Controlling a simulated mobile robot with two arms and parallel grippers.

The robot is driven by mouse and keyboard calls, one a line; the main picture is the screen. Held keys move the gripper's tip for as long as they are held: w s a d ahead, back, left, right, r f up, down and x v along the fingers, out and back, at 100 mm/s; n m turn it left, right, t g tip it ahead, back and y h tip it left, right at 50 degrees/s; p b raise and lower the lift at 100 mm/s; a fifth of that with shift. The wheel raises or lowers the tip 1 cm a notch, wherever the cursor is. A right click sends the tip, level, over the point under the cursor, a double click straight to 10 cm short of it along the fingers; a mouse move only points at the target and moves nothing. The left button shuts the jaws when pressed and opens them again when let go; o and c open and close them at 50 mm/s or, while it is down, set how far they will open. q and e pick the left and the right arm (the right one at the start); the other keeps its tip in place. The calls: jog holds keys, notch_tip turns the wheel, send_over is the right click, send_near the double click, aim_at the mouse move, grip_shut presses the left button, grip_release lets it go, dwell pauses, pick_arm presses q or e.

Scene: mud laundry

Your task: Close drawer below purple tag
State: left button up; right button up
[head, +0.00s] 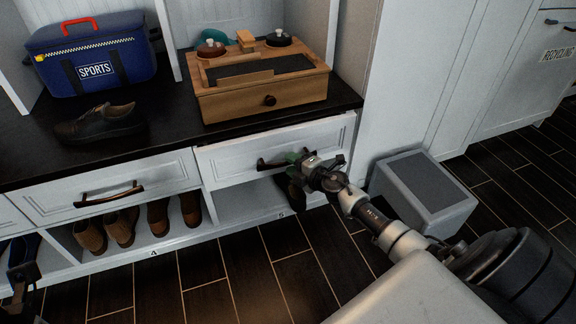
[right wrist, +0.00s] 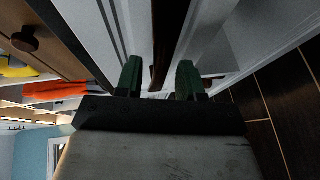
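No purple tag is visible in either view. A white drawer (head: 232,158) with a dark curved handle (head: 268,164) is under the right part of the black bench top. Whether it stands slightly out cannot be told clearly. My right gripper (head: 295,157) is at the right end of this handle. In the right wrist view its green fingers (right wrist: 160,78) are apart, with the brown handle (right wrist: 157,45) between them; contact is unclear. A second white drawer (head: 70,196) with a similar handle is at the left. My left gripper (head: 22,278) shows partly at the lower left edge.
Shoes (head: 120,226) stand in the open cubbies below the drawers. A grey step stool (head: 440,205) stands on the floor at the right.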

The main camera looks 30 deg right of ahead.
jog(key=shift+x, duration=1.15)
grip_shut()
